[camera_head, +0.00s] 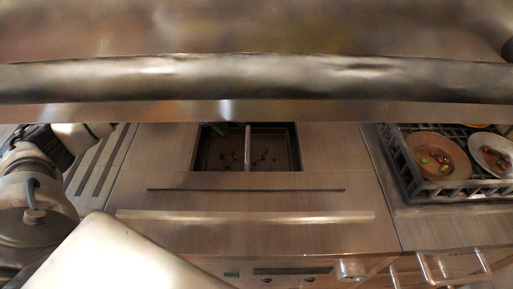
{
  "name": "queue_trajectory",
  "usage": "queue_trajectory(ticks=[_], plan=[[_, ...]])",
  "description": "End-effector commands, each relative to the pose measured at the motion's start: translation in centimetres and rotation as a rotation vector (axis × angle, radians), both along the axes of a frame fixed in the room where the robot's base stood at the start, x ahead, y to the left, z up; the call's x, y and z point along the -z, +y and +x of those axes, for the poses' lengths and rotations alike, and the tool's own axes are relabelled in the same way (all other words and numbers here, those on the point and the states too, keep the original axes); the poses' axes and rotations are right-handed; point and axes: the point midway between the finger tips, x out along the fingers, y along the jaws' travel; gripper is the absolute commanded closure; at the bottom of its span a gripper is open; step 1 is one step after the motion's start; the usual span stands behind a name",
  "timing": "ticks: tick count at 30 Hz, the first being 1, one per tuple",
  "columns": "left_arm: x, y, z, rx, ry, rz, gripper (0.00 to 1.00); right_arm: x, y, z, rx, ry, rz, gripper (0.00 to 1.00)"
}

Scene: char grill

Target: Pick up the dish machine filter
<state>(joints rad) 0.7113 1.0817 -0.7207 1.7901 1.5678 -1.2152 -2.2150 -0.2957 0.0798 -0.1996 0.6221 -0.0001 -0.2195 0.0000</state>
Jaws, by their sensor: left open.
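The dish machine filter (274,151) looks like a dark mesh basket with a pale upright bar across its middle. It sits in a recessed well in the steel counter, with several small reddish-brown bits in it. Its far edge is cut off by the metal hood edge. My left arm comes in from the left, and its wrist passes behind that edge. A small dark green piece, seemingly the tip of my left gripper (224,128), shows at the well's far left corner. It is open; most of it is hidden, and I cannot tell whether it touches the filter. My right gripper is not in view.
A metal hood (250,80) spans the upper view. On the right, a dark dish rack (405,175) holds a brown plate (437,155) and a white plate (492,152) with food scraps. A long bar handle (245,215) runs along the front. The counter around the well is clear.

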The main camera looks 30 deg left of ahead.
Motion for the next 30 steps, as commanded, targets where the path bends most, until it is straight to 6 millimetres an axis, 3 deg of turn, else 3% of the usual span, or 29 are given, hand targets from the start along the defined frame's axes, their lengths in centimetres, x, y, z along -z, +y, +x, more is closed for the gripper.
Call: queue_trajectory(ticks=[7,21,30], plan=[[3.1,-2.0,0.9,-0.001,0.002,-0.002,0.55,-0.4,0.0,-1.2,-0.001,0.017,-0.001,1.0],[8.1,-4.6,1.8,-0.004,0.0,-0.001,0.55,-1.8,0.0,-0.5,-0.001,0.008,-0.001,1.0],[8.6,-4.9,1.9,-0.004,-0.001,-0.001,0.55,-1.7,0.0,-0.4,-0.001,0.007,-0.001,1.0]])
